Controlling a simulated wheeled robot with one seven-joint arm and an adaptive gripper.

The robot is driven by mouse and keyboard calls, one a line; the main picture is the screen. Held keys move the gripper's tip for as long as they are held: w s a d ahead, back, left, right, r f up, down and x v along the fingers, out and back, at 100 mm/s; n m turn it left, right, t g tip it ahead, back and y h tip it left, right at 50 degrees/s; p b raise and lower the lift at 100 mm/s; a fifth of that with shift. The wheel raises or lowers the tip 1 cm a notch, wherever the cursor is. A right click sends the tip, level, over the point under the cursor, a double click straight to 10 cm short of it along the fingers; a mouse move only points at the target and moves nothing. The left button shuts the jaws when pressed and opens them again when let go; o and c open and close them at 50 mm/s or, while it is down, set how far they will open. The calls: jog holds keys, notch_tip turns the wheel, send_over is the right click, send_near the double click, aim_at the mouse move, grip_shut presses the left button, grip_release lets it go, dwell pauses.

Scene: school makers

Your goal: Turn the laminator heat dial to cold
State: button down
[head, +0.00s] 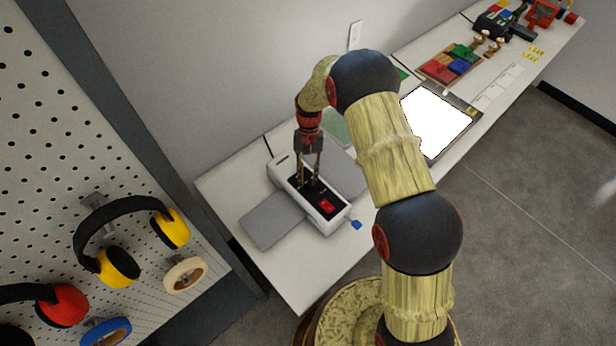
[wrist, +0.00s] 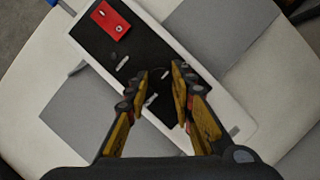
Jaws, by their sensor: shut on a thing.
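The laminator (head: 335,222) is a white box with a black top panel, standing on the left part of the white bench. A red switch block (head: 326,206) sits at the panel's near end; it also shows in the wrist view (wrist: 110,20). My gripper (head: 309,183) points down onto the black panel, behind the red switch. In the wrist view my fingers (wrist: 160,78) stand either side of a dark, low heat dial (wrist: 158,72) and are shut on it. The dial is black on black, so its pointer is hard to read. Small pale marks lie around it.
Flat grey trays (head: 272,220) extend from both sides of the laminator. A small blue tag (head: 356,225) hangs at its near corner. A bright white panel (head: 436,122) and colored blocks (head: 450,66) lie farther along the bench. A pegboard with ear defenders (head: 118,266) stands left.

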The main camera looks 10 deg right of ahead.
jog(key=c, duration=1.6)
grip_release()
jog(key=shift+o, duration=0.2)
jog(key=shift+r, duration=0.1)
jog(key=v, duration=1.1)
jog(key=shift+w+r, duration=0.2)
jog(key=shift+r, duration=0.2)
